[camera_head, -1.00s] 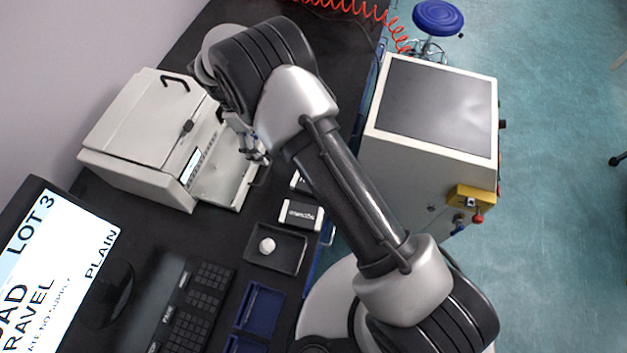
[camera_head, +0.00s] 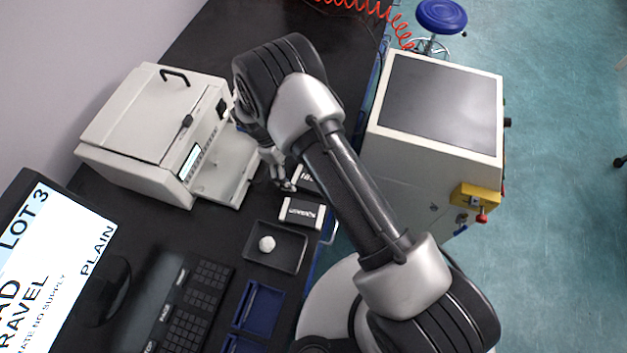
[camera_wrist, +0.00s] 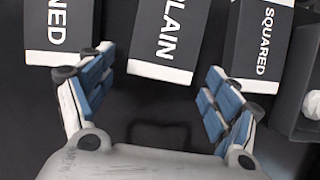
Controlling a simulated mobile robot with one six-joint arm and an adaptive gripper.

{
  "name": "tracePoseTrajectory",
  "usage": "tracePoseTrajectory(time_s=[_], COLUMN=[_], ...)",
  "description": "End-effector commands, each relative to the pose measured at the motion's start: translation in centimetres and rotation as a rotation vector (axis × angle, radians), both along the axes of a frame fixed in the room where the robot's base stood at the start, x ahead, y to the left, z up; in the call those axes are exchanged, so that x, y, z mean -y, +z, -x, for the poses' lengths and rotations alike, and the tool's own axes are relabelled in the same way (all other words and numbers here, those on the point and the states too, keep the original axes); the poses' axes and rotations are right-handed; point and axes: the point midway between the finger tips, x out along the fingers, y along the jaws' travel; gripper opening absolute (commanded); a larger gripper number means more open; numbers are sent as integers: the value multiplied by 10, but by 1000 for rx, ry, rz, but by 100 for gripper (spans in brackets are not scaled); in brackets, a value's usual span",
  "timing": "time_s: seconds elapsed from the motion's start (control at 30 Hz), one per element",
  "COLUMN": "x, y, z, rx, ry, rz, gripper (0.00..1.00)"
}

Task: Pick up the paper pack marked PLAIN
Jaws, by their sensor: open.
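The paper pack marked PLAIN (camera_wrist: 166,42) is dark with white lettering and a white end band. It lies in the upper middle of the wrist view, ahead of and between my open fingers. My gripper (camera_wrist: 160,105) is open and empty, with blue pads on both fingers. In the head view my gripper (camera_head: 284,184) is over the dark bench beside the packs. The PLAIN pack cannot be told apart there, as my arm covers part of the row.
A pack ending in NED (camera_wrist: 59,30) lies left of PLAIN and a pack marked SQUARED (camera_wrist: 262,40) lies right. A black tray (camera_head: 276,247) holds a white lump (camera_head: 267,244). A pale machine (camera_head: 160,135) stands left of my gripper. Blue trays (camera_head: 259,307) lie nearer.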

Motion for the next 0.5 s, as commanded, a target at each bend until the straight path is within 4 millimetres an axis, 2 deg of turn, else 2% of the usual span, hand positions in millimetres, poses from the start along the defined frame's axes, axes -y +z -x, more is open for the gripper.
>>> tracePoseTrajectory(time_s=[0.27, 0.5], x=[1, 1], y=[-3, -3], z=[0, 0], rx=[1, 0], ry=[0, 0], rz=[-1, -1], gripper=[82, 66])
